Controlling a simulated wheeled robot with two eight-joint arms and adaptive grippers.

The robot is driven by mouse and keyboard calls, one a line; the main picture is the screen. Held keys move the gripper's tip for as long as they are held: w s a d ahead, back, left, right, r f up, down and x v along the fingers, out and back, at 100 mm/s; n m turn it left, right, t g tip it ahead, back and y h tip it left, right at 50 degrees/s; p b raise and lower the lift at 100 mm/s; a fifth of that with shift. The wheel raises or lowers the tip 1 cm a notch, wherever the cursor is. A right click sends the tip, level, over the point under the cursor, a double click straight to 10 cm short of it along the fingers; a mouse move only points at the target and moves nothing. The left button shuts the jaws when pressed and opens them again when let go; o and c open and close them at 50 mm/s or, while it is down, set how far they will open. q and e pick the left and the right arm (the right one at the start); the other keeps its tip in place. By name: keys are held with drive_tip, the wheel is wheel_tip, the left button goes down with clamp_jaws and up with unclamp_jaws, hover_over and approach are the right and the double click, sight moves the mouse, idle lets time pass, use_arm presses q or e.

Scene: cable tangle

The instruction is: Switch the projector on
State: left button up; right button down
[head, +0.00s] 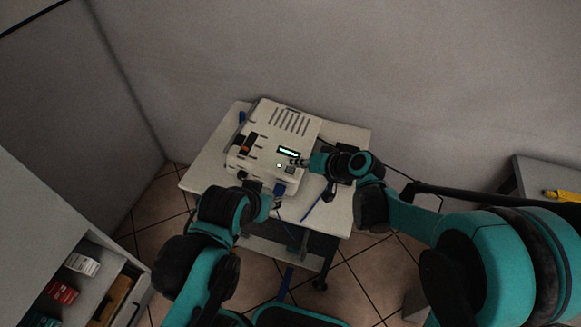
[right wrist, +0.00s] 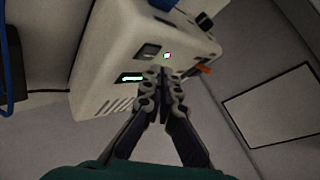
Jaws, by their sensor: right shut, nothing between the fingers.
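The white projector (head: 262,118) sits on a small light table (head: 205,172); its body also fills the upper part of the right wrist view (right wrist: 105,55). A green-lit display (head: 288,152) and a small lit spot (head: 279,166) show on its panel.
A shelf with small boxes (head: 82,264) stands at lower left. A yellow object (head: 562,196) lies on a grey surface at right. Walls stand close behind.

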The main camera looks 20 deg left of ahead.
sight(298, 174)
drive_tip(key=r+p, duration=0.2)
drive_tip(key=r, duration=0.1)
drive_tip(key=d+r+p, duration=0.1)
drive_tip(key=r+p, duration=0.1)
drive_tip(key=shift+f, duration=0.1)
idle(0.4)
idle(0.7)
drive_tip(key=s+d+r+m+t+h, duration=0.1)
drive_tip(key=s+d+h, duration=0.2)
drive_tip(key=d, duration=0.7)
drive_tip(key=s+d+r+m+t+h, duration=0.1)
drive_tip(key=s+d+h, duration=0.2)
drive_tip(key=s+d, duration=0.5)
drive_tip(key=s+d+r+m+t+h, duration=0.1)
drive_tip(key=s+d+h, duration=0.3)
drive_tip(key=d, duration=0.9)
drive_tip(key=shift+s+d+r, duration=0.3)
drive_tip(key=shift+s+d, duration=0.05)
drive_tip(key=shift+s, duration=0.45)
